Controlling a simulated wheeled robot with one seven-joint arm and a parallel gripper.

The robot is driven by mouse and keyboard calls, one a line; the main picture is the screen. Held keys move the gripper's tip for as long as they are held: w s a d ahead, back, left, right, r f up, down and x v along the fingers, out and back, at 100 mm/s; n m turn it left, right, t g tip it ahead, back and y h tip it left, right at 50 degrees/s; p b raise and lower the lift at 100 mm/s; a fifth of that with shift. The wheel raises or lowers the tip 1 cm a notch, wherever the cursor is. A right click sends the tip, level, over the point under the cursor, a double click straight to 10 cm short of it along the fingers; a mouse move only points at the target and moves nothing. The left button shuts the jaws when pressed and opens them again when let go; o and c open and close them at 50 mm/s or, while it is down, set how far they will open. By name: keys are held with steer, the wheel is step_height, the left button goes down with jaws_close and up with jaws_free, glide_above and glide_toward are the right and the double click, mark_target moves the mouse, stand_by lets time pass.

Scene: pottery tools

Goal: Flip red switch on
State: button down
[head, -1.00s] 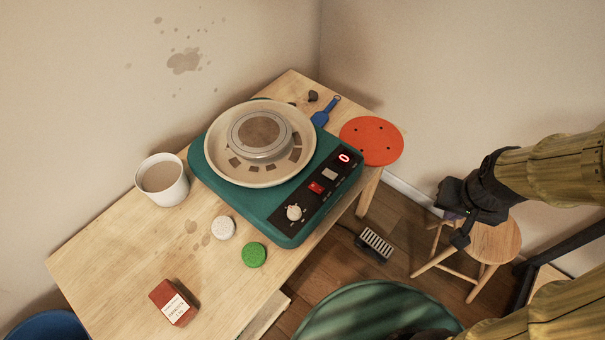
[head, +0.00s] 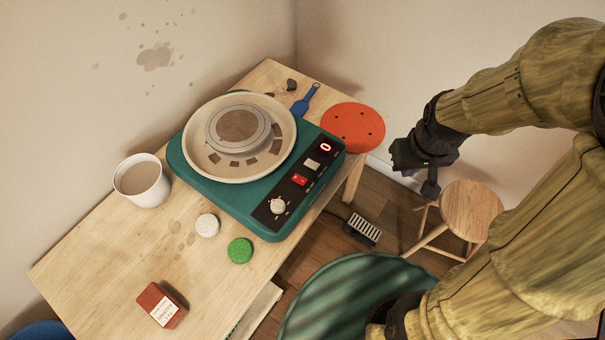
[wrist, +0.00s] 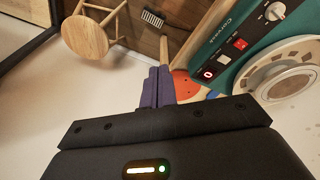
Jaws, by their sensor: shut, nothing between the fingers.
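The red switch (head: 299,180) is a small rocker on the black control panel of the green pottery wheel (head: 256,222), between a white knob and a pale switch. The panel display (head: 325,147) reads a red 0. The red switch also shows in the wrist view (wrist: 240,44), at the upper right. My gripper (head: 398,164) is right of the wheel, beyond the table's edge and apart from the switch. In the wrist view its purple fingers (wrist: 159,88) are together with nothing between them. I cannot tell which way the switch is tilted.
An orange disc (head: 353,127) lies by the table's right corner, between wheel and gripper. A blue tool (head: 305,99), a cup (head: 142,181), white and green round pieces and a red box are on the table (head: 110,245). A stool (head: 472,211) stands right.

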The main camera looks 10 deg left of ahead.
steer(key=w+a+f+n+g, duration=0.1)
steer(key=w+a+f+n, duration=0.1)
steer(key=w+a+n, duration=0.45)
steer(key=n+g+h, duration=0.1)
steer(key=n+g, duration=0.1)
steer(key=n, duration=2)
glide_above(303, 181)
steer(key=a, duration=0.2)
steer(key=shift+m, duration=0.25)
steer(key=f, duration=0.5)
steer(key=shift+w+d+f+p, duration=0.1)
steer(key=shift+w+p, duration=0.25)
steer(key=shift+f, duration=0.1)
steer(key=f, duration=0.4)
steer(key=d+f+p, duration=0.1)
steer(key=f, duration=0.4)
steer(key=f+p, duration=0.1)
steer(key=f, duration=0.3)
steer(key=shift+s+d+f, duration=0.25)
steer(key=shift+s+d, duration=0.05)
steer(key=shift+f, duration=0.1)
steer(key=shift+a, duration=0.1)
